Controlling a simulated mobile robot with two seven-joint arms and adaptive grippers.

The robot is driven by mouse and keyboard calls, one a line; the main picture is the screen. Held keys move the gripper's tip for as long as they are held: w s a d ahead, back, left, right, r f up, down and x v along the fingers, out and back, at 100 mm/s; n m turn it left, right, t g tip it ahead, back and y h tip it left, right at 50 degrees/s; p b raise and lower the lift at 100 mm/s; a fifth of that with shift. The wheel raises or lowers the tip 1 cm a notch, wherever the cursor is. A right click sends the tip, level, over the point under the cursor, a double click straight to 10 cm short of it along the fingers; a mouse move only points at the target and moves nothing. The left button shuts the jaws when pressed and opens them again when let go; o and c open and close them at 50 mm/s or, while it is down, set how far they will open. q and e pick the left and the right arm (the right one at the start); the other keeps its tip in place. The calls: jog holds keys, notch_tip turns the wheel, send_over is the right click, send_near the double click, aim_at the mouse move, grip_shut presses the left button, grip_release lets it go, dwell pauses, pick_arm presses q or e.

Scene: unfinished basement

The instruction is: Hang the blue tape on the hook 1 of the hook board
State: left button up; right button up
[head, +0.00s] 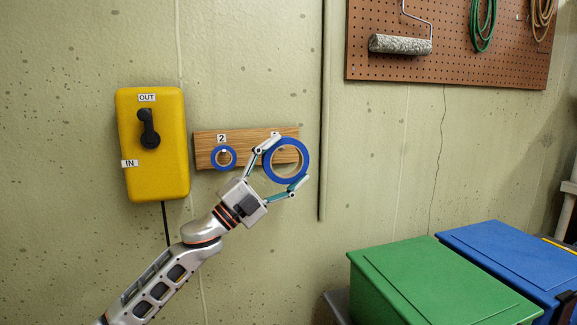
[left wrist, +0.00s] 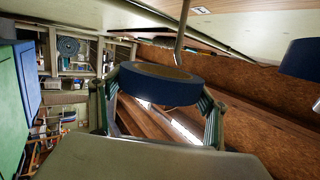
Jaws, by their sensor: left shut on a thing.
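The blue tape (head: 305,158) is a ring held in front of the right part of the wooden hook board (head: 204,150). My left gripper (head: 289,161) is shut on it, one finger above and one below in the head view. In the left wrist view the tape (left wrist: 160,90) sits between both fingers. A thin metal hook (left wrist: 182,32) reaches to the tape's opening there; I cannot tell if it passes inside. The right label and hook are mostly hidden behind the gripper and tape in the head view. My right gripper is not in view.
A smaller-looking blue ring (head: 216,158) hangs under label 2 (head: 221,138). A yellow box (head: 155,179) with a black lever is left of the board. A pegboard (head: 460,64) is at upper right. Green (head: 430,285) and blue (head: 510,255) bins stand at lower right.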

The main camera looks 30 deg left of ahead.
pick_arm(q)
jog(key=w+a+b, duration=0.1)
jog(key=a, duration=0.1)
jog(key=w+a+f, duration=0.1)
jog(key=w+a, duration=0.1)
jog(key=shift+w+f+b, duration=0.1)
jog(key=shift+w+b, duration=0.05)
jog(key=shift+b, duration=0.2)
dwell(0.4)
dwell(0.7)
jog(key=o, duration=1.2)
jog(key=v, duration=1.2)
